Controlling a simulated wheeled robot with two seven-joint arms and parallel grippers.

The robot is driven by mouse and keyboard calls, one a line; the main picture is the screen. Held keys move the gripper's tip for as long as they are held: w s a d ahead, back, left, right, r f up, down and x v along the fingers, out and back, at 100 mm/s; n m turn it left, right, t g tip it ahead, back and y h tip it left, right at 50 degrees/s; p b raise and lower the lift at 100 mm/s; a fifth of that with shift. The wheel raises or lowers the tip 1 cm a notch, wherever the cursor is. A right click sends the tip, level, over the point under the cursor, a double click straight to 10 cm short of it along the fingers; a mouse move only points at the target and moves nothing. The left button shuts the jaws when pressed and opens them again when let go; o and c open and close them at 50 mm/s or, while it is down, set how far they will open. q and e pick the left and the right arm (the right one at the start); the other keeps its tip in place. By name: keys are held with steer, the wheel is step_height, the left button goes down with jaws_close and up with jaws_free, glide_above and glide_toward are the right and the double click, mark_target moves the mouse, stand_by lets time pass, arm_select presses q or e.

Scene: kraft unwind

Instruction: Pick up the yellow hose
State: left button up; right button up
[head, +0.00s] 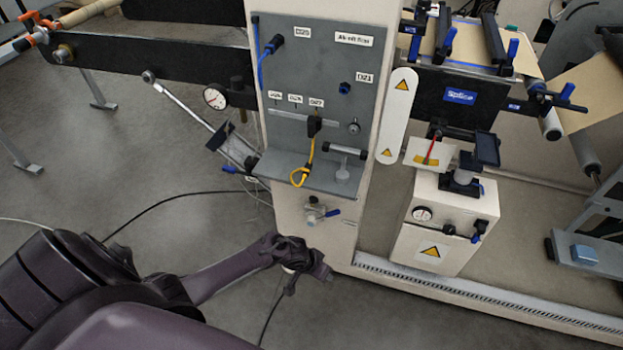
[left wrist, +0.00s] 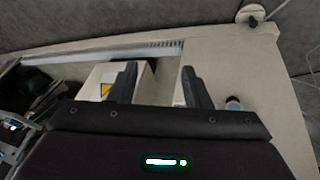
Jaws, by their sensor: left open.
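The yellow hose (head: 309,162) is short and hangs from a black connector under the D27 label on the grey panel. Its lower end is a loop lying at the grey shelf of the panel. My left gripper (head: 318,268) is in front of the machine's column, below and slightly right of the hose and apart from it. In the left wrist view the two dark fingers of my left gripper (left wrist: 160,85) stand apart with nothing between them. The hose cannot be made out in the left wrist view. My right gripper is not in view.
A small valve (head: 316,212) sticks out below the shelf, above my left gripper. A white cabinet (head: 440,225) stands to the right.

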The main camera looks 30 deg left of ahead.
arm_select(q)
steer(key=w+a+r, duration=0.1)
steer(key=w+r, duration=0.3)
steer(key=r, duration=0.3)
steer(key=w+a+r+t+y+b, duration=0.1)
steer(key=w+r, duration=0.2)
steer(key=r, duration=0.4)
steer(key=w+a+r+y+b, duration=0.1)
steer(key=w+r, duration=0.3)
steer(key=r, duration=0.4)
steer(key=shift+w+a+n, duration=0.3)
steer(key=shift+w+a, duration=0.05)
steer(key=shift+a, duration=0.05)
steer(key=n+y, duration=0.2)
steer(key=n, duration=0.1)
glide_toward(305, 171)
steer(key=shift+w+f+g+b, duration=0.35)
steer(key=shift+f+g, duration=0.05)
steer(key=shift+f, duration=0.2)
steer(key=x, duration=0.7)
steer(key=shift+w, duration=0.15)
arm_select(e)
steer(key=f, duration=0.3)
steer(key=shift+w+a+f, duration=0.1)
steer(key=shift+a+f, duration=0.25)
arm_select(q)
jaws_close()
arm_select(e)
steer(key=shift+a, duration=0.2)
